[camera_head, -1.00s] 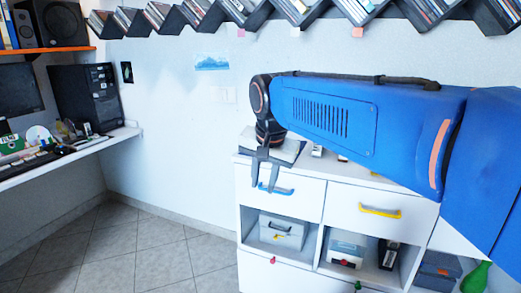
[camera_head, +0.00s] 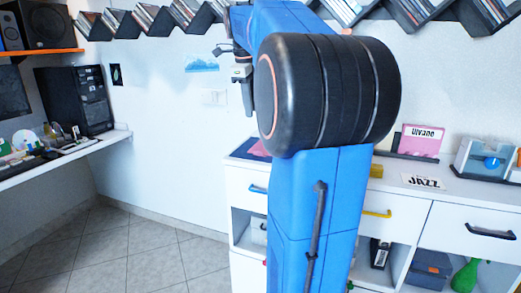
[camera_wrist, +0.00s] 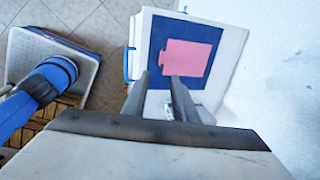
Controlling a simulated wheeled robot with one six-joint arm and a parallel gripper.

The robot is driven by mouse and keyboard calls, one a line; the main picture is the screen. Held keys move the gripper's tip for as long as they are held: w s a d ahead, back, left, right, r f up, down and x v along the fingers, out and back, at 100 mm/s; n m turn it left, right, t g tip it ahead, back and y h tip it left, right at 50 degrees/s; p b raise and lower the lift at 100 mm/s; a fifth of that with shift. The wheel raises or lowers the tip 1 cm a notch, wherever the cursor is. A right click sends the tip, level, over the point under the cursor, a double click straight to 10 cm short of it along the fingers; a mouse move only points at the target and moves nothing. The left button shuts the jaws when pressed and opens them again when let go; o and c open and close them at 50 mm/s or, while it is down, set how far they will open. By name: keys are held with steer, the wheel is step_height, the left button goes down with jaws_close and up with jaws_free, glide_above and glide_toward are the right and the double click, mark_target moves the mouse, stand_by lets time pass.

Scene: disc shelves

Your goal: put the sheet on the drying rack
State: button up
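A pink sheet (camera_wrist: 187,57) with a notched left edge lies on a dark blue square (camera_wrist: 208,33) at the end of the white cabinet top. In the head view the sheet (camera_head: 260,148) is partly hidden by my arm. My gripper (camera_wrist: 161,75) is empty above the cabinet, its two fingers apart and pointing toward the sheet. In the head view it (camera_head: 247,112) hangs at upper left of my arm, above the cabinet. A pink card (camera_head: 422,140) stands in a dark holder on the cabinet; I cannot tell whether that holder is the drying rack.
The white cabinet (camera_head: 452,215) also carries a "JAZZ" card (camera_head: 423,181) and a grey holder (camera_head: 472,158) with a blue round part. Zigzag disc shelves (camera_head: 150,22) run along the wall above. The tiled floor (camera_head: 130,240) at left is clear.

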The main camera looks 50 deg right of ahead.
steer(key=shift+w+x, duration=0.1)
steer(key=shift+x, duration=4.1)
steer(key=shift+w+x, duration=0.15)
steer(key=shift+x, duration=4)
jaws_close()
